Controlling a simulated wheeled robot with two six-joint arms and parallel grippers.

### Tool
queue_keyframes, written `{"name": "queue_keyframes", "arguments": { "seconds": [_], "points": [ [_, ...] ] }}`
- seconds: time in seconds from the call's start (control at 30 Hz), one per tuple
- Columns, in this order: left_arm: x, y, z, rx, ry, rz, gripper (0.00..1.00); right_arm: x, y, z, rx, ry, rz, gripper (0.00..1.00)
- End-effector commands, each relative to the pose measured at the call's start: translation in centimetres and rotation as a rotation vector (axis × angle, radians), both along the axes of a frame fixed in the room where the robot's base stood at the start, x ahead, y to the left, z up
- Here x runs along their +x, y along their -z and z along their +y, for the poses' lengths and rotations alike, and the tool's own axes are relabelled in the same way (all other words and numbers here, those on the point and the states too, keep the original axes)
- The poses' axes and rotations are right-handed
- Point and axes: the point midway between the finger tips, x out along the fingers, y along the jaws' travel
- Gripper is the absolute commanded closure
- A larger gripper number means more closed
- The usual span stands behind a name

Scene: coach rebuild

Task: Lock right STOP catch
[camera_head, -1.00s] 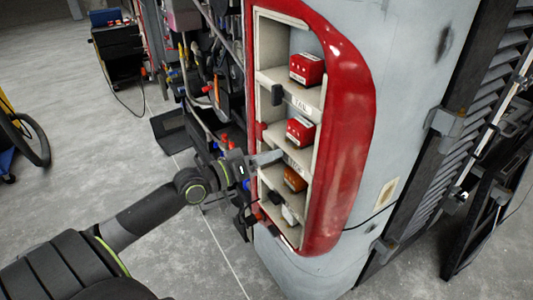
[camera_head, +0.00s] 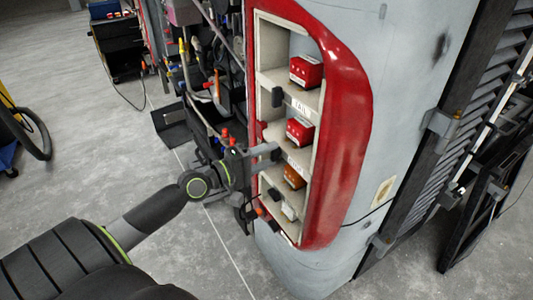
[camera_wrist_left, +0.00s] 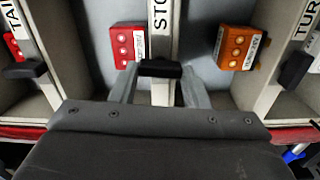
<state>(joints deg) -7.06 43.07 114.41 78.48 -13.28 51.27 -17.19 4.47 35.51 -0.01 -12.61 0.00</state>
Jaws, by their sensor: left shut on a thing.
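The red-framed lamp panel (camera_head: 349,130) stands upright with stacked compartments. A white STOP label (camera_wrist_left: 160,17) marks the divider between a red lamp unit (camera_wrist_left: 127,46) and an orange unit (camera_wrist_left: 238,47) in the left wrist view. The black STOP catch (camera_wrist_left: 160,68) sits at the near end of that divider and lies crosswise to it. My left gripper (camera_wrist_left: 158,85) is shut on this catch, one finger on each side. In the head view my left gripper (camera_head: 264,152) is at the panel's left edge and hides the catch. My right gripper is not in view.
The TAIL catch (camera_wrist_left: 25,70) and the TURN catch (camera_wrist_left: 295,69) flank the held one. Tools and hoses crowd the area left of the panel. A dark slatted grille (camera_head: 490,90) stands at the right. Grey floor (camera_head: 80,160) is open at the left.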

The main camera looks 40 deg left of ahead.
Motion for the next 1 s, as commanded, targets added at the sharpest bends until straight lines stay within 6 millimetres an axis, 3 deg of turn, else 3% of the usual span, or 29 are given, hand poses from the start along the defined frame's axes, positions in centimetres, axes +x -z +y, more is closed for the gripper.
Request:
{"name": "queue_keyframes", "arguments": {
  "seconds": [0.77,0.8,0.93,1.0],
  "points": [
    [0.0,0.1,0.02,-0.095,-0.001,0.04,0.81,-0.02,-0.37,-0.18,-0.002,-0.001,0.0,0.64],
    [0.0,0.09,0.02,-0.094,-0.001,0.04,0.54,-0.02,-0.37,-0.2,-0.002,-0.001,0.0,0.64],
    [-0.01,0.09,0.01,-0.093,0.0,0.04,0.37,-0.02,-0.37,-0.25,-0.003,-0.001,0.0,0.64],
    [-0.01,0.08,0.01,-0.092,0.0,0.039,0.36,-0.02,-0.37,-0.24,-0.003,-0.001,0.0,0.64]
  ]
}}
